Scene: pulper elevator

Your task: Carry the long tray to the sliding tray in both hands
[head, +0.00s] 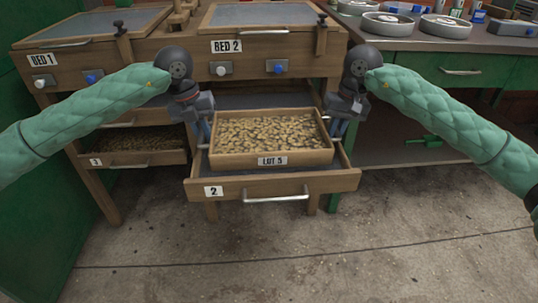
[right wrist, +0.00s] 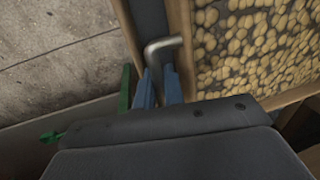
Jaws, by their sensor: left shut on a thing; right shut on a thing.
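The long tray (head: 232,161), wooden, labelled "LOT 5" and full of pale brown beans, is level over the sliding tray (head: 325,184). That sliding tray is a wooden drawer marked "2", pulled out below Bed 2. I cannot tell whether the long tray touches its floor. My left gripper (head: 207,139) is shut at the long tray's left end, its grip partly hidden. My right gripper (head: 338,130) is shut at the right end. In the right wrist view, the blue fingers of my right gripper (right wrist: 158,88) close on a bent metal handle (right wrist: 165,44) beside the tray's wall (right wrist: 181,45).
A drawer marked "3" (head: 95,160) with beans stands at the left. A green bench (head: 490,45) with several round pans is at the right. Bed 2's wooden front (head: 300,47) is above and behind the tray. The concrete floor (head: 280,250) in front is clear.

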